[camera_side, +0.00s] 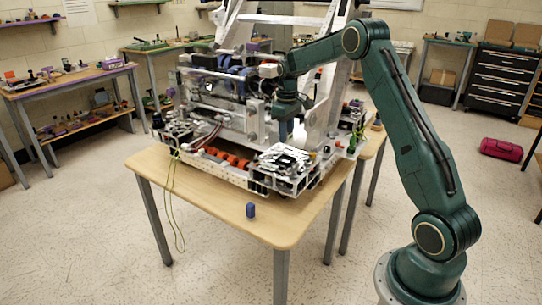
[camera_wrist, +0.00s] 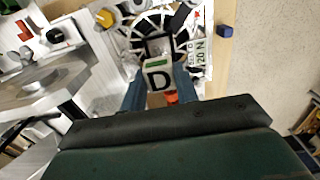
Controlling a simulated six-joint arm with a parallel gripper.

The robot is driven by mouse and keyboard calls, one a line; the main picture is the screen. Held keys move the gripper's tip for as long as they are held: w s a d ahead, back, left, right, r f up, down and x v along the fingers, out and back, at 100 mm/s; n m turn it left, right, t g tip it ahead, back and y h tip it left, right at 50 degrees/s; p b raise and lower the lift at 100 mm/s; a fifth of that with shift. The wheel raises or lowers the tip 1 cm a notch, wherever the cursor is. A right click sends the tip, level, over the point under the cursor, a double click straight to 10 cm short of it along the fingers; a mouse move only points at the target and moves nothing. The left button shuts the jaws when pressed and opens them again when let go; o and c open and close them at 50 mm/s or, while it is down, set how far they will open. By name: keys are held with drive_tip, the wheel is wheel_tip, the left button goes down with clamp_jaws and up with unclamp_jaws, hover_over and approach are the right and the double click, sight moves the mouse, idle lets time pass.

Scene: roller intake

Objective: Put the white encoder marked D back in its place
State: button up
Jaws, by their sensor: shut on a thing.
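The white encoder marked D (camera_wrist: 158,76) is between the two blue-grey fingers of my gripper (camera_wrist: 160,88) in the wrist view. In the side view my gripper (camera_side: 284,136) points down above the front right part of the robot machine, and the encoder cannot be made out there. Beyond the encoder in the wrist view is a black and white round module (camera_wrist: 152,28). Whether the encoder touches anything below is hidden.
The large machine (camera_side: 222,176) with its metal frame fills most of the wooden table (camera_side: 212,207). A small blue block (camera_side: 250,210) stands on the bare front part of the table; it also shows in the wrist view (camera_wrist: 225,30). Upright metal plates stand close to my gripper.

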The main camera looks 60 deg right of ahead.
hover_over(286, 161)
drive_tip(key=shift+f, duration=2.75)
drive_tip(key=shift+f, duration=1.05)
idle(0.7)
drive_tip(key=shift+r, duration=0.65)
drive_tip(key=shift+f, duration=0.8)
idle(2.0)
